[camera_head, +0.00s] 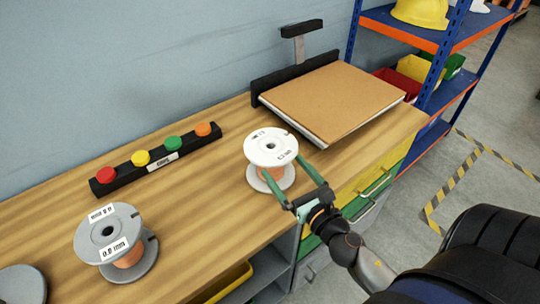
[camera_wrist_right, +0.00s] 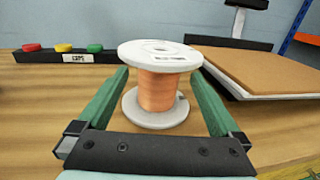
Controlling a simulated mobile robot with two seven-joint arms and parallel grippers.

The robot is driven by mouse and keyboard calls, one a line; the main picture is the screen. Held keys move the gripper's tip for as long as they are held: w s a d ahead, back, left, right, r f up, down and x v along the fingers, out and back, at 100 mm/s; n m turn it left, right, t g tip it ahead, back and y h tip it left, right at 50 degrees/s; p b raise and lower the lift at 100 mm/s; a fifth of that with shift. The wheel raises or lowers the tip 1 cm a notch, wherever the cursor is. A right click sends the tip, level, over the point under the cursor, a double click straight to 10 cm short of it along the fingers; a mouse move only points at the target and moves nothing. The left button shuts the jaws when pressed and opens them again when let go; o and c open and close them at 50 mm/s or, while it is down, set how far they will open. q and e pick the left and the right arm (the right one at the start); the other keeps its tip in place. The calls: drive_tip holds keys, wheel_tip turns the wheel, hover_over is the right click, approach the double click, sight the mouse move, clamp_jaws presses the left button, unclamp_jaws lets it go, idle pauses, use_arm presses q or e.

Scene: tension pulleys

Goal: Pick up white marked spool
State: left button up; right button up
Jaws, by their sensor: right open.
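The white marked spool (camera_head: 271,147) stands upright on the wooden bench in the head view, with copper-coloured wire between its white flanges. It also fills the middle of the right wrist view (camera_wrist_right: 160,85). My right gripper (camera_head: 291,180) is open, with its green fingers on either side of the spool. In the right wrist view the fingers (camera_wrist_right: 158,95) flank the spool with small gaps on both sides. A grey spool (camera_head: 112,236) with white labels and copper wire stands at the left. My left gripper is not in view.
A black strip (camera_head: 110,181) with red, yellow, green and orange buttons lies behind, to the left. A tilted brown board (camera_head: 335,98) rests on the bench behind the spool, at right. A blue shelf (camera_head: 465,50) stands beyond the bench. Another grey disc (camera_head: 22,286) shows at lower left.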

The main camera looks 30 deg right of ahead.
sight(280, 159)
drive_tip(key=shift+w, duration=1.05)
drive_tip(key=shift+w+d+r+p, duration=0.1)
drive_tip(key=shift+w+p, duration=0.25)
drive_tip(key=shift+w, duration=0.25)
drive_tip(key=shift+w+d+p, duration=0.2)
drive_tip(key=shift+w+p, duration=0.2)
drive_tip(key=shift+w, duration=1.95)
clamp_jaws()
